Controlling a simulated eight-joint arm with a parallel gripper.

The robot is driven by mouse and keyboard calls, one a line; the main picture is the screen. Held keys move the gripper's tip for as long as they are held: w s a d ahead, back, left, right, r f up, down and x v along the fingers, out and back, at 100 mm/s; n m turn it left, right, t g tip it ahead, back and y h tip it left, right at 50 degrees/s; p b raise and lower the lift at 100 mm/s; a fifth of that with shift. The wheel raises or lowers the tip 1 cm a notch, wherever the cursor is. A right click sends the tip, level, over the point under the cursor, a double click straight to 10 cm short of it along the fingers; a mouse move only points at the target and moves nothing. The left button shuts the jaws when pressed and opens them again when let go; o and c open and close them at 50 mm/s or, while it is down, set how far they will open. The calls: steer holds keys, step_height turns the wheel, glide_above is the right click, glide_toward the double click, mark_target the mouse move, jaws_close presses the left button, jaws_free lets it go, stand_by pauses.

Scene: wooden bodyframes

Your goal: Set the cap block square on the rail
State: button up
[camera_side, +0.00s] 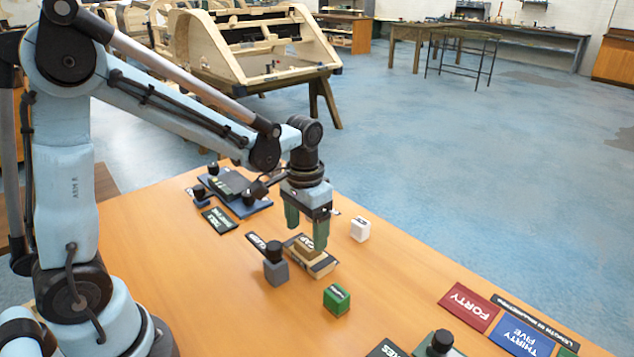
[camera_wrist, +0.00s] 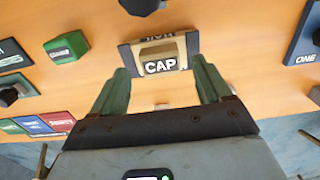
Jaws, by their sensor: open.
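The cap block (camera_side: 306,254), light tan wood with a dark CAP label, rests on the rail (camera_side: 323,268), a low tan piece, mid-table. The wrist view shows the cap block (camera_wrist: 158,51) within the outline of the rail (camera_wrist: 127,56), which has dark ends. The cap block looks roughly in line with the rail; I cannot tell if it is exactly square or fully seated. My gripper (camera_side: 306,239) is open above it, green fingers apart. In the wrist view my gripper (camera_wrist: 159,68) has a finger towards each side of the cap block, with gaps showing. The fingers partly hide the block in the side view.
A grey block with a black knob (camera_side: 275,268) stands close left of the rail. A green block (camera_side: 337,300) is in front, a white block (camera_side: 360,230) to the right. A blue tray (camera_side: 258,209) lies behind. Red (camera_side: 469,307) and blue (camera_side: 522,335) mats lie at right.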

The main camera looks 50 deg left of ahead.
step_height(320, 180, up, 9)
steer(key=t, duration=0.6)
glide_toward(304, 245)
steer(key=r, duration=0.2)
steer(key=s+r, duration=0.1)
steer(key=r, duration=0.1)
steer(key=shift+d, duration=0.35)
steer(key=shift+s+f+t, duration=0.35)
steer(key=shift+s+t, duration=0.1)
steer(key=shift+t, duration=0.15)
steer(key=shift+c, duration=0.4)
